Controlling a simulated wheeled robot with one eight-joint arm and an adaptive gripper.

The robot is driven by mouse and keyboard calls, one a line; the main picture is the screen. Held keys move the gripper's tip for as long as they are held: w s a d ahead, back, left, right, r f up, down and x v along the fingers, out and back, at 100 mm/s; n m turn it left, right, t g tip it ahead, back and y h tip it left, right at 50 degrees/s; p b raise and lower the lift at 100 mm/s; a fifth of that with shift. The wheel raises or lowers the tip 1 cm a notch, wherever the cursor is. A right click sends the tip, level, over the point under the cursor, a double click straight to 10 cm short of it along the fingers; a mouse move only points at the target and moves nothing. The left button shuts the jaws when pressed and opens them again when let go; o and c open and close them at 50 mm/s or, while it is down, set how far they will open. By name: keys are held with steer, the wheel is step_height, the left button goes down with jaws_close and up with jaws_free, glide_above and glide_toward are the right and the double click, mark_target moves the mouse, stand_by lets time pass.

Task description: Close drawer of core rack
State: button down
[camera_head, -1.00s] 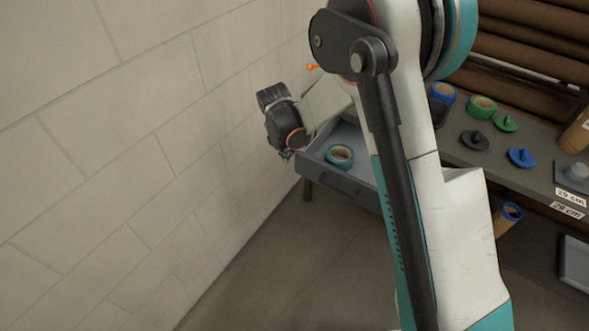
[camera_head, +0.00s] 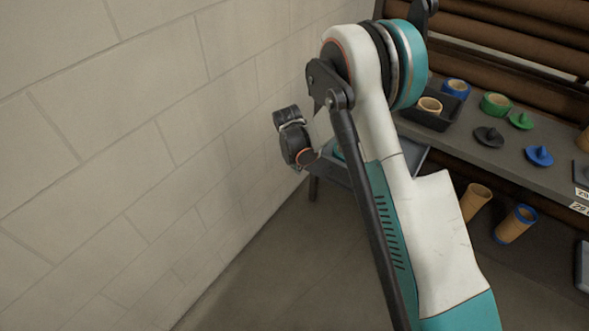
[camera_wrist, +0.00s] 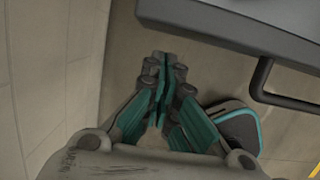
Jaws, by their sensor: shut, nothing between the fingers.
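The grey drawer (camera_head: 333,171) of the core rack stands out from the rack in the head view, beside the wall. My arm hides much of it, and a teal ring inside it is mostly covered. In the wrist view the drawer front (camera_wrist: 235,22) crosses the top right, with a dark bar handle (camera_wrist: 287,100) below it. My gripper (camera_wrist: 165,62) is shut and empty, just left of and below the drawer front's edge there. In the head view my gripper (camera_head: 304,166) is at the drawer's left end, close to the wall; contact cannot be told.
The pale block wall (camera_head: 150,150) runs close along the left. The rack shelf (camera_head: 470,160) carries a black tray (camera_head: 432,118), tape rolls and coloured plugs. The floor (camera_head: 260,270) in front of the drawer is clear.

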steer(key=shift+w+d, duration=0.4)
steer(key=shift+w, duration=0.25)
steer(key=shift+d+r, duration=0.1)
